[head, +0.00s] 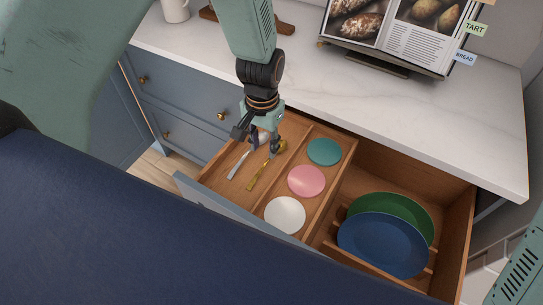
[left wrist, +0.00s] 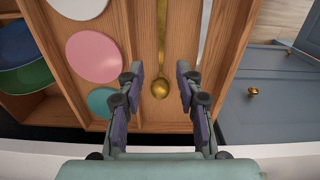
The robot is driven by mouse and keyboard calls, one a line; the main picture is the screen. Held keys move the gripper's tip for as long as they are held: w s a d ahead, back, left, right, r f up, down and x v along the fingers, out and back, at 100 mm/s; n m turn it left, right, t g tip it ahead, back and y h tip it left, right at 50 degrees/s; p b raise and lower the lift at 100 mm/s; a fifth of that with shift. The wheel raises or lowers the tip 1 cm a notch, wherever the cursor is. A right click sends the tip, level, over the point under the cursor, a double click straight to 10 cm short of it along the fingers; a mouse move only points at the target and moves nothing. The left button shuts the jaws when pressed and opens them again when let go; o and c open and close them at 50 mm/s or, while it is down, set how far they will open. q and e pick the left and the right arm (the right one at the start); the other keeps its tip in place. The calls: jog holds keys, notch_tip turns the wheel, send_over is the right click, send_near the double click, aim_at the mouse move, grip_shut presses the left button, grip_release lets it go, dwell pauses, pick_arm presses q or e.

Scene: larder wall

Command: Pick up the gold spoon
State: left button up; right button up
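The gold spoon (head: 259,177) lies in the left compartment of the open wooden drawer. In the left wrist view, the spoon's bowl (left wrist: 160,88) is between the two fingertips and its handle runs toward the top edge. My left gripper (head: 256,142) is over this compartment, at the bowl end of the spoon. Its fingers (left wrist: 160,75) are open, with a gap on each side of the spoon. In the head view the gripper partly hides the bowl. A silver utensil (head: 238,165) lies beside the spoon, to its left. My right gripper is in neither view.
The middle compartment holds a teal disc (head: 324,152), a pink disc (head: 306,181) and a white disc (head: 285,215). Green (head: 408,210) and blue plates (head: 383,245) stand in the right compartment. The white counter (head: 400,115) overhangs the drawer's back and carries a cookbook (head: 395,35).

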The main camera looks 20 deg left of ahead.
aim_at(264, 166)
pick_arm(q)
notch_tip(264, 166, down, 6)
jog(key=shift+s+a+f, duration=0.1)
jog(key=shift+a+f, duration=0.05)
jog(key=shift+f, duration=0.6)
jog(key=shift+w, duration=0.2)
jog(key=shift+c, duration=0.4)
jog(key=shift+s+r, duration=0.1)
jog(key=shift+s, duration=0.05)
jog(key=c, duration=0.3)
grip_shut()
